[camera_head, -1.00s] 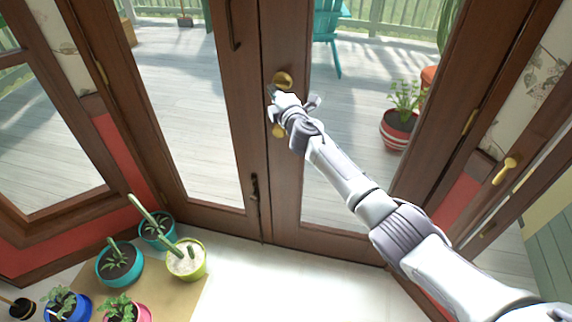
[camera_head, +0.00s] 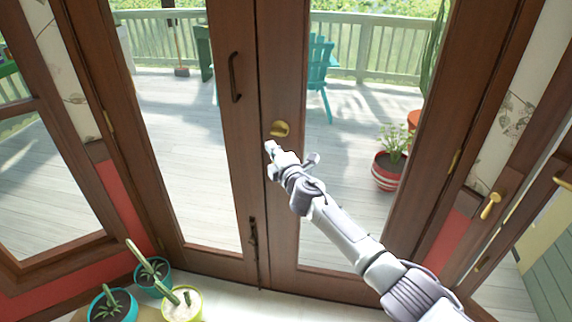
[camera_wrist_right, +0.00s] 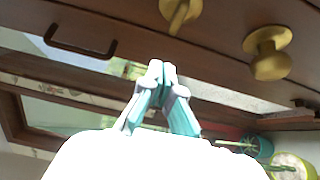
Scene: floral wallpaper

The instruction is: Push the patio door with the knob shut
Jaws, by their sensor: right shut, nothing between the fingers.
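The patio door with the knob is the brown wood-framed glass leaf (camera_head: 288,215) right of the centre seam. It looks nearly flush with the left leaf; a small gap cannot be ruled out. An upper brass fitting (camera_head: 280,129) shows on its stile. In the right wrist view there are two brass fittings, a round knob (camera_wrist_right: 268,52) and another piece (camera_wrist_right: 180,12) cut by the top edge. My right gripper (camera_head: 270,147) is shut and empty, just below the upper fitting; contact with the door is unclear. Its fingertips (camera_wrist_right: 161,68) meet in the wrist view. My left gripper is out of view.
The left leaf has a dark pull handle (camera_head: 235,77) and a bolt (camera_head: 253,235). Potted cacti (camera_head: 181,304) stand at the lower left. A side door with a brass handle (camera_head: 490,205) is at the right. Beyond the glass are a teal chair (camera_head: 320,75) and a striped planter (camera_head: 389,172).

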